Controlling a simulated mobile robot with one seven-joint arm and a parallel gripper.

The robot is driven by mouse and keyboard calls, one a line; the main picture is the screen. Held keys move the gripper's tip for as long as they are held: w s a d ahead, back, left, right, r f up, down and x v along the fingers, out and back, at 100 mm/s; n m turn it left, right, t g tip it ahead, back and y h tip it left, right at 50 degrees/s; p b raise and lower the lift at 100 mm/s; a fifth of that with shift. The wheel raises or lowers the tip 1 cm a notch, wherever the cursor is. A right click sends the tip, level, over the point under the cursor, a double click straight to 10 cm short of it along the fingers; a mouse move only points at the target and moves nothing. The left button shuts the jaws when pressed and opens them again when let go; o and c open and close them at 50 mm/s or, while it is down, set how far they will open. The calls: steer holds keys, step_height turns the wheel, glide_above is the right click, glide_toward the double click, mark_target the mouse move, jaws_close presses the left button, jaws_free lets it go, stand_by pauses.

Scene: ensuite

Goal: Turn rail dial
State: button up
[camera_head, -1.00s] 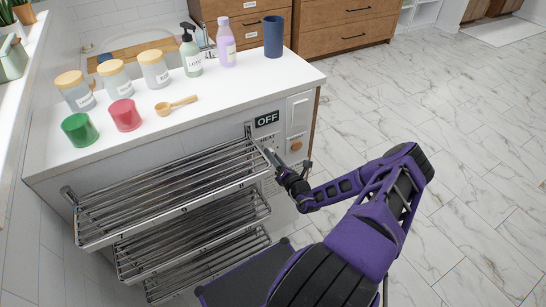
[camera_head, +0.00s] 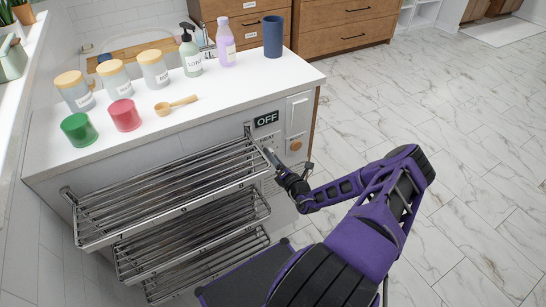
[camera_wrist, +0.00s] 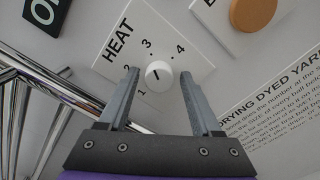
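The rail dial (camera_wrist: 158,74) is a small round white knob with a short dark mark, on a white plate (camera_wrist: 118,52) printed HEAT and numbered 1 to 4. In the wrist view, my gripper (camera_wrist: 159,75) is open, its two grey fingers on either side of the knob with gaps between. I cannot tell how near the fingertips are to the panel. In the head view, my gripper (camera_head: 270,155) is at the cabinet's end panel, just below the word HEAT, and the knob is hard to make out there.
A chrome towel rail (camera_head: 170,190) with several tiers is just left of my gripper. An OFF sign (camera_head: 266,118), a white switch (camera_head: 299,112) and a round wooden knob (camera_head: 296,145) are nearby. Jars and bottles stand on the white counter (camera_head: 225,100). The floor at right is clear.

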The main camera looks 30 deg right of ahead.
steer(key=shift+o, duration=0.2)
steer(key=shift+r, duration=0.1)
steer(key=s+p, duration=0.1)
steer(key=s, duration=1.6)
steer(key=shift+s+a, duration=0.2)
steer(key=shift+a, duration=0.25)
